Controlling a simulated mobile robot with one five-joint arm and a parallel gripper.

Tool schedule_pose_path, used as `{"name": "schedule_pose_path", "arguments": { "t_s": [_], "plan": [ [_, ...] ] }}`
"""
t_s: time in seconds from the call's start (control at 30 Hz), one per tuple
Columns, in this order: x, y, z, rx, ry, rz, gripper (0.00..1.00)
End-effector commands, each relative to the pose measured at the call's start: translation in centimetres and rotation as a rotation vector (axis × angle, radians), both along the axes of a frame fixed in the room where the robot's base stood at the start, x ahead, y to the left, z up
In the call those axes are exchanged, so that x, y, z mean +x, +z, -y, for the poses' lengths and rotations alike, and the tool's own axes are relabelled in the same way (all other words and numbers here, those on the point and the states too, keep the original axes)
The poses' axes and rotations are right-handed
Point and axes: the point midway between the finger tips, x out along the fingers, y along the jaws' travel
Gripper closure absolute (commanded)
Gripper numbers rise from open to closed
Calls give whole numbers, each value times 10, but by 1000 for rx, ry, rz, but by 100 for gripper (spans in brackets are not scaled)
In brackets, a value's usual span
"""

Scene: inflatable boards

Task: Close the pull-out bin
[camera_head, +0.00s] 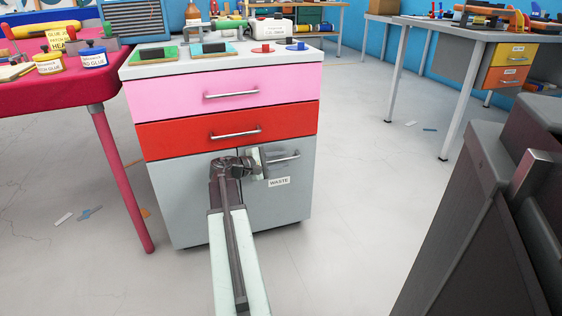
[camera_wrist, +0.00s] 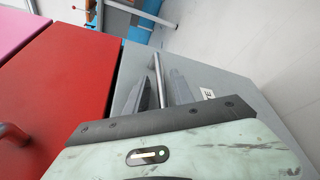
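The pull-out bin (camera_head: 285,205) is the grey front marked WASTE at the lower right of the cabinet. Its front looks nearly flush with the cabinet; I cannot tell whether a small gap is left. Its bar handle (camera_head: 286,156) is near the top edge. My gripper (camera_head: 255,162) is at the left part of this handle. In the wrist view my gripper (camera_wrist: 160,88) has its two fingers apart, one on each side of the handle bar (camera_wrist: 157,75). The bin's grey front (camera_wrist: 225,85) lies behind the fingers. The bin's inside is hidden.
A red drawer (camera_head: 185,138) and a pink drawer (camera_head: 160,98) sit above, both looking shut. A red table (camera_head: 110,150) stands close on the left. A grey workbench (camera_head: 455,35) stands at the back right. The floor (camera_head: 360,170) right of the cabinet is clear.

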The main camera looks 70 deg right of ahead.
Motion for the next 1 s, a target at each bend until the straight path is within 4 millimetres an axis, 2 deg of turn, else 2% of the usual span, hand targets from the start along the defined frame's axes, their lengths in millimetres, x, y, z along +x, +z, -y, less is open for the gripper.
{"name": "schedule_pose_path", "arguments": {
  "t_s": [0.2, 0.4, 1.0],
  "plan": [
    [22, 11, -35, 0, 5, 1, 67],
    [36, 15, -59, 2, 4, 2, 67],
    [38, 15, -62, 1, 2, 2, 67]
  ]
}}
